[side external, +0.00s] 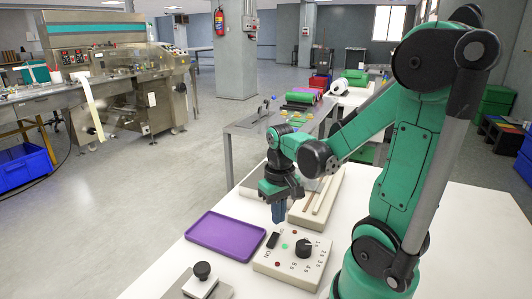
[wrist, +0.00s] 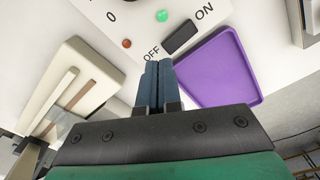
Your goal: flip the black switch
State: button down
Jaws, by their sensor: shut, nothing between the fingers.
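The black switch (side external: 272,240) is a small dark rocker on the left edge of a cream control panel (side external: 290,282). In the wrist view the switch (wrist: 180,37) lies between the printed words OFF and ON. My gripper (side external: 279,218) points down above the table, just behind the panel in the side view. In the wrist view my gripper (wrist: 154,66) has its blue fingers pressed together with nothing between them. Its tips are close to the switch, near the OFF end. I cannot tell whether they touch the panel.
A purple tray (side external: 226,234) lies left of the panel. A round black knob (side external: 303,247) and a green button (side external: 285,246) are on the panel. A cream slotted holder (side external: 318,205) stands behind. A black-knobbed block (side external: 201,279) is at the front left.

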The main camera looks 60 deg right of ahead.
jog(key=shift+f, duration=1.3)
jog(key=shift+r, duration=3.05)
